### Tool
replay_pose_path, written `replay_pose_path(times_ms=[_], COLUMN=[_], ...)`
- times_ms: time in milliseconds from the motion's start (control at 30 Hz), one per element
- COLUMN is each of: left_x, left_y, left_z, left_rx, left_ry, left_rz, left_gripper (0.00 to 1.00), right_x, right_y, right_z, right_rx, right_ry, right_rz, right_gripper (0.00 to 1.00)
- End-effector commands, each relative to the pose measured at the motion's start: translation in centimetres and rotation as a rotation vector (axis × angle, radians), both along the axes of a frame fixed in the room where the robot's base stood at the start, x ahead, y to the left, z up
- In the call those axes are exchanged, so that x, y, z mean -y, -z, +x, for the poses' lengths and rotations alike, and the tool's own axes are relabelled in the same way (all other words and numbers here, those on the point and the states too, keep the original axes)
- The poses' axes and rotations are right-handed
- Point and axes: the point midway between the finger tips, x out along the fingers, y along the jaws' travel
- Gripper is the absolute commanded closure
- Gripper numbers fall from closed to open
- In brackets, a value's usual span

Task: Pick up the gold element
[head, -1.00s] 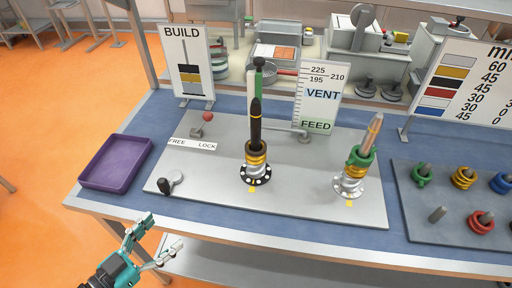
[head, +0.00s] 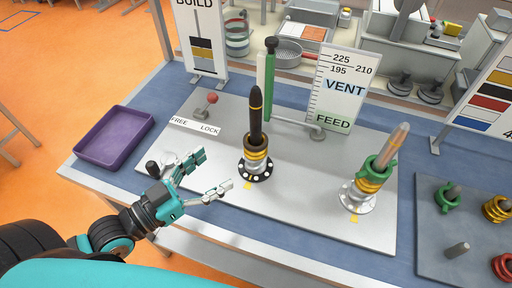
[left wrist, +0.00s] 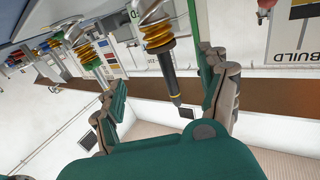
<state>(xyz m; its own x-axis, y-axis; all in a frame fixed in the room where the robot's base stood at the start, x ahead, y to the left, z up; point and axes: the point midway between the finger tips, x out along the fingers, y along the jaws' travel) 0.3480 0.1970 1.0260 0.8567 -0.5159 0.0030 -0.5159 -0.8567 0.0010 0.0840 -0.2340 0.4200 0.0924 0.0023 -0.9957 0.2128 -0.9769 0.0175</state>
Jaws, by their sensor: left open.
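Gold coil-like elements show in several places in the head view. One gold stack (head: 257,157) sits at the base of the upright black-tipped shaft, above a dark flange with holes. Another gold element (head: 369,182) sits under a green element (head: 379,168) on the right shaft. A loose gold element (head: 496,209) sits on a peg at the right edge. My left gripper (head: 215,171) is open and empty, left of the black shaft, apart from it. In the left wrist view, the black shaft (left wrist: 168,68) with its gold element (left wrist: 158,36) appears inverted between the spread fingers.
A purple tray (head: 115,138) lies at the left. The VENT/FEED gauge board (head: 340,88) stands behind the shafts. Red and green elements and a bare peg (head: 457,250) are on the right board.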

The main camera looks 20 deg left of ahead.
Motion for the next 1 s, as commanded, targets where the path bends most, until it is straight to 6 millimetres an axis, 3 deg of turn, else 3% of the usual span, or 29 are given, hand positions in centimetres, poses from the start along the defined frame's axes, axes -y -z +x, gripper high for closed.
replay_pose_path(times_ms=[400,733,1000], left_x=[2.9,4.0,5.6], left_y=[-0.2,0.0,0.0], left_z=[5.0,6.8,10.0], left_rx=[0.004,0.001,0.002], left_ry=[-0.003,-0.001,-0.002], left_rz=[-0.003,0.0,-0.002], left_gripper=[0.23,0.23,0.23], right_x=[0.0,0.0,0.0], right_y=[0.4,0.4,0.6], right_z=[0.1,0.1,0.1], right_rx=[0.001,0.001,0.001], right_ry=[0.0,0.0,0.001], right_rz=[0.0,0.0,0.0], right_gripper=[0.24,0.24,0.24])
